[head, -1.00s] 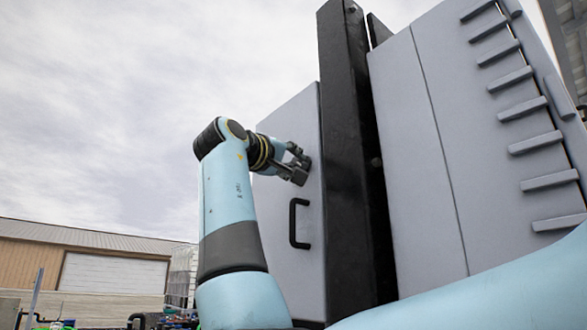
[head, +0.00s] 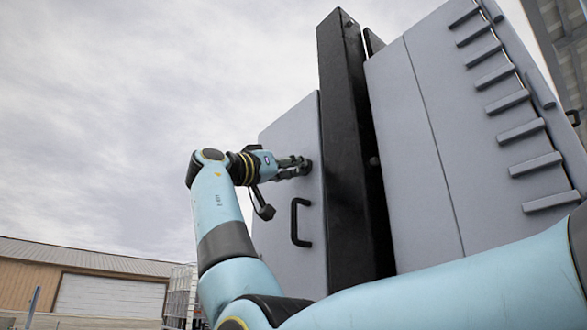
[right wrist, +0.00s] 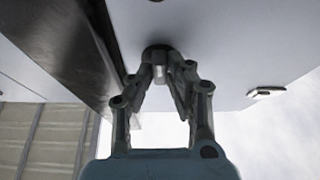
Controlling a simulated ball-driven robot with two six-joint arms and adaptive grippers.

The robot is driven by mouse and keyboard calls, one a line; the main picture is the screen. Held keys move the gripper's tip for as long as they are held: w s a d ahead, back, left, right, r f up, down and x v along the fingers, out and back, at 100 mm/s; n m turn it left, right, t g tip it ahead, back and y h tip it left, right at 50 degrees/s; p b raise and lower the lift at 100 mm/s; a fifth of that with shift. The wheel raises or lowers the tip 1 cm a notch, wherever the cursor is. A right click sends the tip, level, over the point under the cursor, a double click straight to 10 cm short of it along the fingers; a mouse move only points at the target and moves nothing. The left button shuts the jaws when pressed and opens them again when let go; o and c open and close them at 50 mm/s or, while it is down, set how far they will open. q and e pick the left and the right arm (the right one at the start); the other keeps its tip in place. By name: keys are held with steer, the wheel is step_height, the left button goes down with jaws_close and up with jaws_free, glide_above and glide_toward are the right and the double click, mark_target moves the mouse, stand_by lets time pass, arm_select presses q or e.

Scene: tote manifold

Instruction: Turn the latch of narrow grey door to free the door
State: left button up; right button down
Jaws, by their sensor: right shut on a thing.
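The narrow grey door (head: 287,130) stands left of a black post in the head view, with a black bar handle (head: 296,222) low on it. It also fills the upper part of the right wrist view (right wrist: 225,55). My right gripper (head: 303,167) is at the door face, above the handle and near the post-side edge. In the right wrist view my right gripper (right wrist: 163,75) is shut on the latch (right wrist: 158,51), a small dark round piece with a grey part between the fingertips. The fingers hide much of the latch, so its angle is unclear. My left gripper is not in view.
The black post (head: 350,150) stands close beside the door. A wider grey panel (head: 405,130) with several ledges is to its right. A small fitting (right wrist: 266,92) sits at the door's far edge in the right wrist view. Open sky lies left of the door.

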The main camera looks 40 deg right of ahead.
steer(key=shift+m+g, duration=0.4)
steer(key=shift+m, duration=0.4)
steer(key=c, duration=1.3)
jaws_free()
steer(key=shift+d, duration=0.15)
steer(key=v, duration=1.2)
steer(key=shift+w, duration=0.1)
